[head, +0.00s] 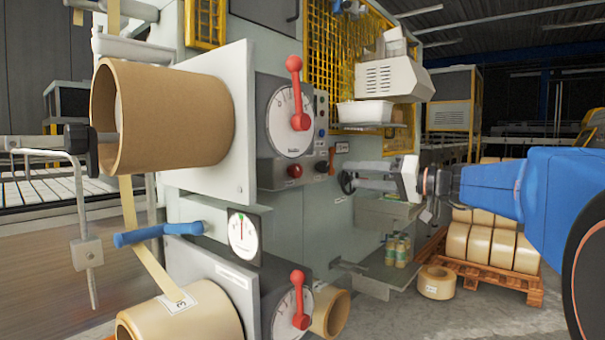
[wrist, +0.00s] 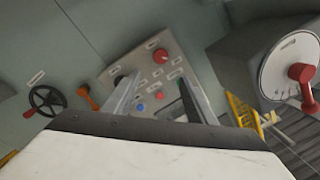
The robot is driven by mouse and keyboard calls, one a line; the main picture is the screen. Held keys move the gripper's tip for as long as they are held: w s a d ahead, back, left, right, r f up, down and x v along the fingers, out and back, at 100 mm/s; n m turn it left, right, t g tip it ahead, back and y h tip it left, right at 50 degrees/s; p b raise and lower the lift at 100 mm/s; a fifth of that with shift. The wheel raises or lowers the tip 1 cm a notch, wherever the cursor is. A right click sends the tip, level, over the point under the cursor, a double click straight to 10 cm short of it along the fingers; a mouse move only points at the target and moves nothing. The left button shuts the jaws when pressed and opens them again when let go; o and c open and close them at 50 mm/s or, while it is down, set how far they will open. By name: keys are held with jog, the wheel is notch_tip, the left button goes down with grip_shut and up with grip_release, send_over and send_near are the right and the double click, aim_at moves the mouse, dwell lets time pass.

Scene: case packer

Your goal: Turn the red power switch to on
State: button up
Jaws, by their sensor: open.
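A round red knob (head: 294,171), which looks like the red power switch, sits on a dark box below the large dial. The wrist view shows a red knob (wrist: 160,56) at the far end of a grey button panel (wrist: 120,70). Its label and setting are too small to read. My gripper (head: 358,175) is open and empty, to the right of the knob and apart from it. In the wrist view its two fingers (wrist: 158,76) stand apart in front of the panel and hide parts of it.
Near the gripper are an orange lever (wrist: 87,97) and a black handwheel (wrist: 47,100). A large dial with a red handle (head: 297,95) stands above the knob. A shelf with bottles (head: 397,250) is below.

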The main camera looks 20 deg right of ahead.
aim_at(300, 171)
jog(key=x, duration=1.7)
jog(key=shift+a, duration=0.25)
jog(key=c, duration=1)
